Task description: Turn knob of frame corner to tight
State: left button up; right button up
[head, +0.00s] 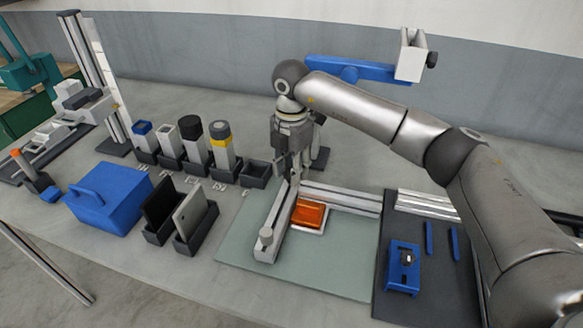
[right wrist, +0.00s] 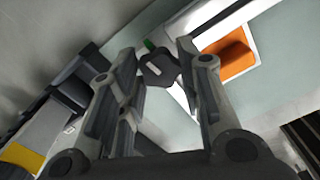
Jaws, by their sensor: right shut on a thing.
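Two light metal bars meet in an L as a frame (head: 340,199) on the green mat (head: 335,275). My right gripper (head: 290,178) points down at the far corner of this frame and covers it in the head view. In the right wrist view a dark, angular knob (right wrist: 160,70) sits between the fingertips of the right gripper (right wrist: 162,62). The gripper is shut on this knob. A small green patch shows just beyond it. The knob's tightness cannot be told. My left gripper is not in view.
An orange block (head: 309,213) on a white plate lies inside the frame. A dark tray (head: 420,292) with blue parts is at right. Dark holders with bottles (head: 195,143), slotted racks (head: 190,237) and a blue box (head: 105,200) stand at left. The mat's near part is clear.

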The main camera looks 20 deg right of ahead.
jog(key=shift+m, duration=0.8)
jog(key=o, duration=1.1)
jog(key=shift+c, duration=0.2)
jog(key=shift+r, duration=0.15)
notch_tip(320, 180, up, 12)
